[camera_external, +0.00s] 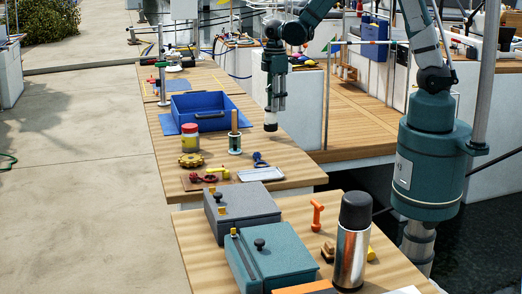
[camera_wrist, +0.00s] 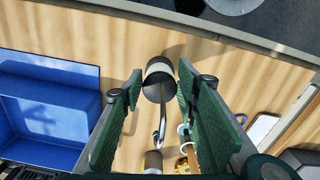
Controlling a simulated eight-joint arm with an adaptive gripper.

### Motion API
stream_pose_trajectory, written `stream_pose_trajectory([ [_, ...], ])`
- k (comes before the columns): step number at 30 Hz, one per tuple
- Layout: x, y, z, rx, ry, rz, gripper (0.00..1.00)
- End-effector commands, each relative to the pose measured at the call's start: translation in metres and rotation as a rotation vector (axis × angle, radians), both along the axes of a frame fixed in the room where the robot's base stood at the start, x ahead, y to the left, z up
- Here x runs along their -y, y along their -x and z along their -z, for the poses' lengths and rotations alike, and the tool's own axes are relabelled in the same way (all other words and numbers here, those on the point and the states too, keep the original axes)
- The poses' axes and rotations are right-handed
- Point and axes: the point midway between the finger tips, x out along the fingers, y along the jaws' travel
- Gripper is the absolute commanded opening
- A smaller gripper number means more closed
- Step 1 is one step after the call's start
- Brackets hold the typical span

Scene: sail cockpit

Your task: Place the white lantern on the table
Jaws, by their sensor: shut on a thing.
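The white lantern (camera_external: 271,119) is a small cylinder with a white band and dark ends. My gripper (camera_external: 273,104) points straight down and is shut on it. In the wrist view the lantern (camera_wrist: 160,72) sits between the green finger pads of my gripper (camera_wrist: 160,82). The wooden table (camera_external: 262,147) lies below, and the lantern appears near its right edge. I cannot tell whether its base touches the tabletop.
A blue bin (camera_external: 205,108) stands left of the lantern. A jar with a red lid (camera_external: 190,138) and a wooden-handled item (camera_external: 234,133) are nearer the camera, with a silver tray (camera_external: 262,174). Grey and teal boxes and a flask (camera_external: 352,240) occupy the front. Bare wood lies around the lantern.

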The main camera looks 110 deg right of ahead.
Motion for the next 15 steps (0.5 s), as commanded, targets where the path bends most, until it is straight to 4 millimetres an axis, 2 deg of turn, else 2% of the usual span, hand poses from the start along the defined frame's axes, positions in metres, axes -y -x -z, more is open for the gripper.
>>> stream_pose_trajectory([
  [7,0.000,0.000,0.024,0.000,0.000,0.000,0.09],
  [15,0.000,0.000,0.028,0.000,0.000,0.000,0.09],
])
